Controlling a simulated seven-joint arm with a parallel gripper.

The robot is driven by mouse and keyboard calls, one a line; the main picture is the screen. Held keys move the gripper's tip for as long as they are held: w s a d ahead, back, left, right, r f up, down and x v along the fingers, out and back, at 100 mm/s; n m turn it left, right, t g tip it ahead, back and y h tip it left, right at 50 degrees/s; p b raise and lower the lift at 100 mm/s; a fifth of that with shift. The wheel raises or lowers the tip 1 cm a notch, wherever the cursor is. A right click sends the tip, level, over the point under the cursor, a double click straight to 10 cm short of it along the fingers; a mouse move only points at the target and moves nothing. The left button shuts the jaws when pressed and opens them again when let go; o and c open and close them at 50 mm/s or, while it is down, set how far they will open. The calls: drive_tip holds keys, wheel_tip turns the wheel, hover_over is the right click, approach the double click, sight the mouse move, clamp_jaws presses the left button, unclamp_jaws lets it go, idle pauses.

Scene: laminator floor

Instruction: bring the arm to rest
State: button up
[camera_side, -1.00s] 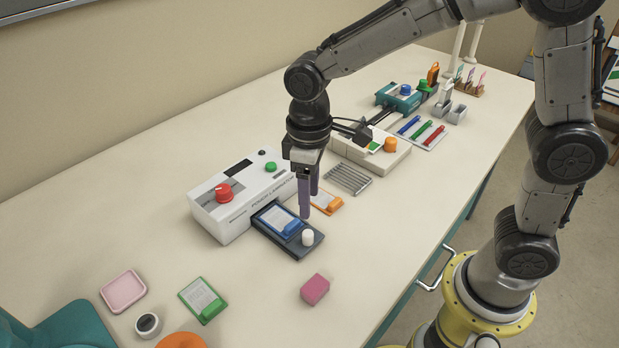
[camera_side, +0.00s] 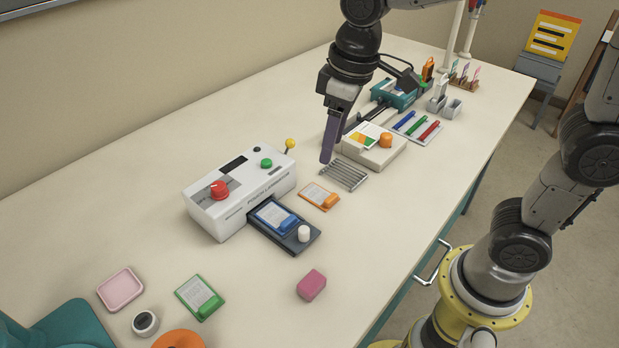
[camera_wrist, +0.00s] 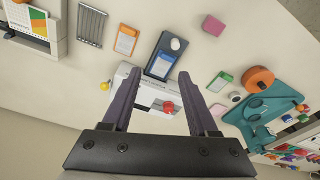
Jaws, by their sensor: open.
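My gripper (camera_side: 333,140) is raised above the table (camera_side: 110,235), over the area between the white laminator (camera_side: 240,195) and the grey wire rack (camera_side: 343,174). In the wrist view my gripper (camera_wrist: 157,105) has its two dark fingers wide apart with nothing held between them. The laminator's dark tray (camera_side: 299,241) carries a blue-clipped pouch (camera_side: 272,216) and a white knob (camera_side: 303,233). The laminator (camera_wrist: 150,108) lies partly behind the fingers in the wrist view.
An orange-tagged card (camera_side: 318,196), a pink block (camera_side: 311,285) and a green-tagged card (camera_side: 199,297) lie on the table. A beige device (camera_side: 372,150), a pen tray (camera_side: 419,130) and a teal machine (camera_side: 396,98) stand farther back.

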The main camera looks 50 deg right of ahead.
drive_tip(key=s+d+m+t, duration=0.2)
drive_tip(key=s+d, duration=0.2)
drive_tip(key=s, duration=0.3)
drive_tip(key=s+d+m+t, duration=0.1)
drive_tip(key=s+d, duration=0.3)
drive_tip(key=s, duration=0.4)
drive_tip(key=shift+f+m+t+h, duration=0.3)
drive_tip(key=shift+m+t, duration=0.1)
drive_tip(key=shift+m, duration=0.1)
drive_tip(key=shift+r, duration=0.1)
